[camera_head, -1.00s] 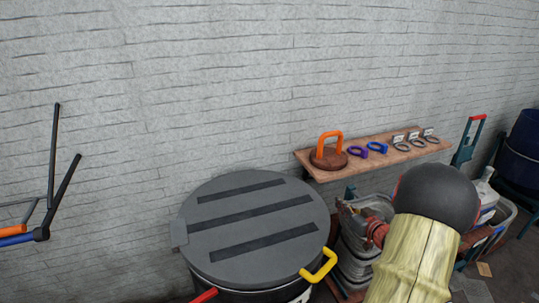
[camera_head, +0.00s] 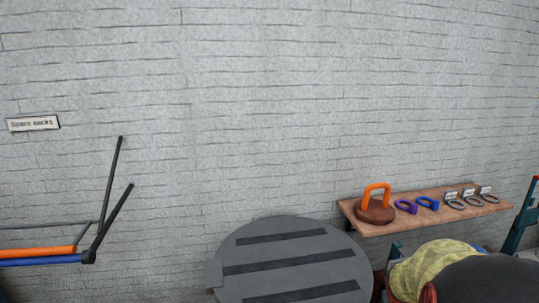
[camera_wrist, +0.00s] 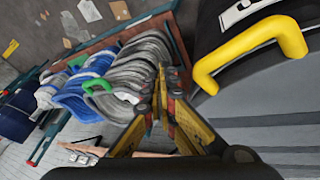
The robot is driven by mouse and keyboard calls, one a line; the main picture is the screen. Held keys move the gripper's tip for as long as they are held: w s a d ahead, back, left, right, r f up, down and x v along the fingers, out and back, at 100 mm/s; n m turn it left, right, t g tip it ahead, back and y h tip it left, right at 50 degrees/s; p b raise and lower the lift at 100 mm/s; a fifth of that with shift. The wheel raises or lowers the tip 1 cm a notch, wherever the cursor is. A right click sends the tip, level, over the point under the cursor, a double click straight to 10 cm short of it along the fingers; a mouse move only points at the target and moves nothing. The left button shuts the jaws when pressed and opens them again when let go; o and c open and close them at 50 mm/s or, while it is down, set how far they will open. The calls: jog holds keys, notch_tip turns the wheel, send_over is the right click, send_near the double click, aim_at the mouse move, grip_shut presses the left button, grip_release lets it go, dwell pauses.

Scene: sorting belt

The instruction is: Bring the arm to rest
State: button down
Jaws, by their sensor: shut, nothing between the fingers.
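My gripper (camera_wrist: 167,100) shows in the wrist view with its red and yellow fingers together and nothing between them. It points past the bundles of grey sacks (camera_wrist: 150,62), close beside them; whether it touches them I cannot tell. The gripper itself cannot be made out in the head view.
A wooden shelf (camera_head: 480,210) holds an orange-handled stand (camera_head: 375,208) and several rings. A dark rack (camera_head: 88,256) is at left.

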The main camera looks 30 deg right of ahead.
jog(key=a+r+n+t+y, duration=0.1)
jog(key=a+r, duration=0.4)
jog(key=a, duration=0.8)
jog(key=w+a+r+n+t+y, duration=0.1)
jog(key=a+r+n, duration=0.3)
jog(key=a, duration=0.9)
jog(key=w+a+r+n+t+y, duration=0.1)
jog(key=a+r+n+t+y, duration=0.1)
jog(key=a+r, duration=0.6)
jog(key=a, duration=0.5)
jog(key=shift+w+r+n+y, duration=0.2)
jog(key=shift+w+n+y, duration=0.1)
jog(key=shift+n, duration=0.1)
